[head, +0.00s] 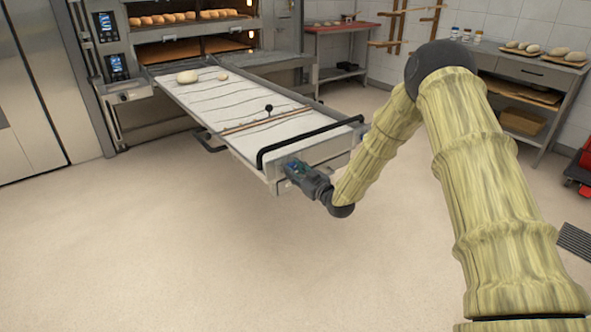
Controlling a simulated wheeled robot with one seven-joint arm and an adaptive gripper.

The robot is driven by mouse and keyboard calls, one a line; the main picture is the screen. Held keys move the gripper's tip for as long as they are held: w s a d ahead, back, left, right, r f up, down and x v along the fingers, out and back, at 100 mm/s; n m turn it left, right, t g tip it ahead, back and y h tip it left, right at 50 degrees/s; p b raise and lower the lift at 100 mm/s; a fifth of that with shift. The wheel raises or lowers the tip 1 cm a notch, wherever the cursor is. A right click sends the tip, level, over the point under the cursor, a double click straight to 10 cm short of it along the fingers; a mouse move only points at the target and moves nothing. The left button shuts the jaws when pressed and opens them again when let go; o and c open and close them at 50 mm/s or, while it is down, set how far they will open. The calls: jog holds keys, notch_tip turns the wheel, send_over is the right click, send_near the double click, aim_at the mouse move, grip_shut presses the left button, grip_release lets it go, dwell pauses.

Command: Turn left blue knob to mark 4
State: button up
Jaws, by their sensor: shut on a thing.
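My gripper (295,168) is at the front end face of the long oven loader (279,185), below the black push bar. It is shut on a small blue knob (297,166), of which only a bit of blue shows between the fingers. The fingers and wrist hide most of the knob. Its pointer and the marks around it are too small or covered to read.
The loader's pale belt (215,98) carries two dough pieces (187,77) and runs back to the deck oven (170,45) with loaves inside. A black bar (310,140) crosses its front. A work table (530,70) stands at right. The floor (150,250) in front is clear.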

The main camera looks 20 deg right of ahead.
jog(key=shift+s+f+m, duration=0.1)
jog(key=shift+f+m, duration=0.1)
jog(key=shift+m, duration=1.5)
jog(key=shift+a, duration=0.1)
jog(key=o, duration=1)
jog(key=shift+r, duration=0.1)
jog(key=shift+o, duration=0.3)
jog(key=v, duration=1.2)
jog(key=shift+r, duration=0.1)
